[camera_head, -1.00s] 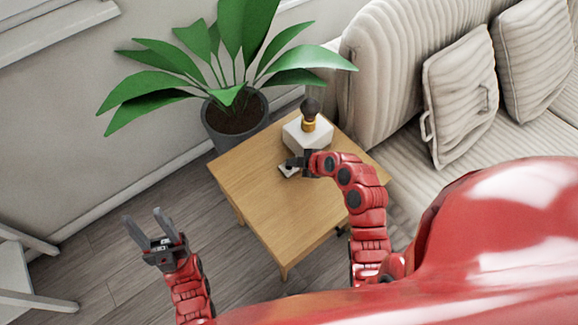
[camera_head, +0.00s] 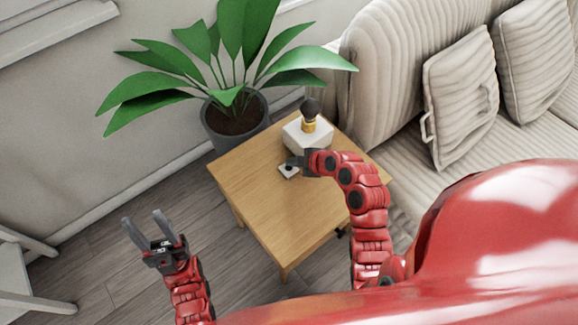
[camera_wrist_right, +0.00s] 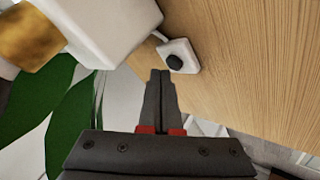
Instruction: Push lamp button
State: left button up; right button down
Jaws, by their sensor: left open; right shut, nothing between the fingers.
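The lamp (camera_head: 308,128) has a white block base, a gold neck and a dark bulb, and stands on the wooden side table. Its small white switch plate (camera_head: 288,171) with a dark round button lies on the table in front of the base. In the right wrist view the dark button (camera_wrist_right: 175,62) sits on the plate, just beyond my fingertips. My right gripper (camera_head: 287,162) is shut and empty, beside the plate; I cannot tell whether it touches. My left gripper (camera_head: 143,224) is open and empty over the floor, left of the table.
The wooden table top (camera_head: 262,205) is otherwise clear at the front. A beige sofa (camera_head: 400,60) is at the right. White furniture legs (camera_head: 30,270) show at the lower left.

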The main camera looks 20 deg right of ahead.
aim_at(292, 169)
notch_tip(292, 169, up, 6)
jog(key=p, duration=0.2)
dwell(0.6)
dwell(0.4)
